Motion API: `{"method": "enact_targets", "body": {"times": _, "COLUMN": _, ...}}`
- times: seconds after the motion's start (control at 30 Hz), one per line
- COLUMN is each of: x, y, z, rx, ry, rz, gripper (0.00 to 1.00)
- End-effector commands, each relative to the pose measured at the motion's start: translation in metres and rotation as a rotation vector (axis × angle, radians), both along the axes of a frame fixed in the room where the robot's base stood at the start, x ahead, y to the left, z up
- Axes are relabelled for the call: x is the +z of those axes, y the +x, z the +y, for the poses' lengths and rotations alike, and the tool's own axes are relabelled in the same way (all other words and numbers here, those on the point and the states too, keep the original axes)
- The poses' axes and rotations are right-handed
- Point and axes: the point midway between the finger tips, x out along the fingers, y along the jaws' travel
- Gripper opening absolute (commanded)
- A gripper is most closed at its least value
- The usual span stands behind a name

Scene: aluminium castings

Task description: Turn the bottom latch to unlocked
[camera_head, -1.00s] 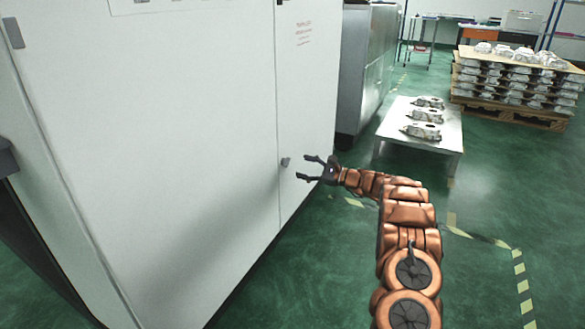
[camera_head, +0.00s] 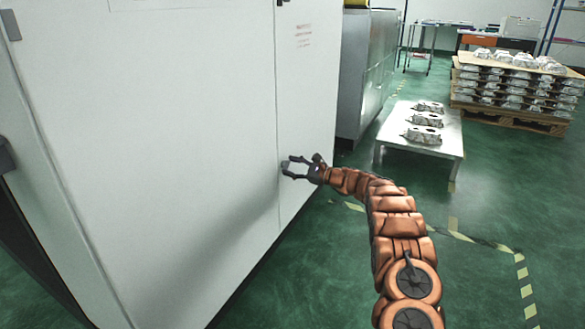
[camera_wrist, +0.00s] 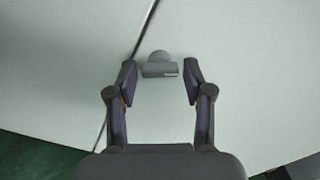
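The bottom latch (camera_wrist: 160,66) is a small grey knob with a flat bar on a white cabinet door, beside the seam between two panels. In the wrist view it sits just ahead of the fingertips, roughly centred between them, with its bar lying nearly level across the picture. My gripper (camera_wrist: 158,80) is open, with a finger on each side of the latch and visible gaps to it. In the head view my gripper (camera_head: 287,168) is at the door seam, and its fingers surround the latch (camera_head: 286,165), partly hiding it.
The white cabinet (camera_head: 160,130) fills the left side. A grey cabinet (camera_head: 368,75) stands behind it. A low table (camera_head: 440,152) with castings is to the right, and a pallet (camera_head: 510,119) stacked with castings is behind. Green floor is open at the lower right.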

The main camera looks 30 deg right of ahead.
Motion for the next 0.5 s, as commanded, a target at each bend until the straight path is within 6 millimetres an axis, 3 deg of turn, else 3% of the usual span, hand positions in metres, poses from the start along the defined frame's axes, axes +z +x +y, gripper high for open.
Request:
{"method": "enact_targets", "body": {"times": 0.07, "x": -0.0001, "y": 0.0000, "z": 0.0000, "rx": 0.000, "ry": 0.000, "rz": 0.000, "gripper": 0.40}}
{"method": "enact_targets", "body": {"times": 0.4, "x": -0.0001, "y": 0.0000, "z": 0.0000, "rx": 0.000, "ry": 0.000, "rz": 0.000, "gripper": 0.05}}
{"method": "enact_targets", "body": {"times": 0.5, "x": 0.0000, "y": 0.0000, "z": 0.0002, "rx": 0.000, "ry": -0.001, "rz": -0.001, "gripper": 0.05}}
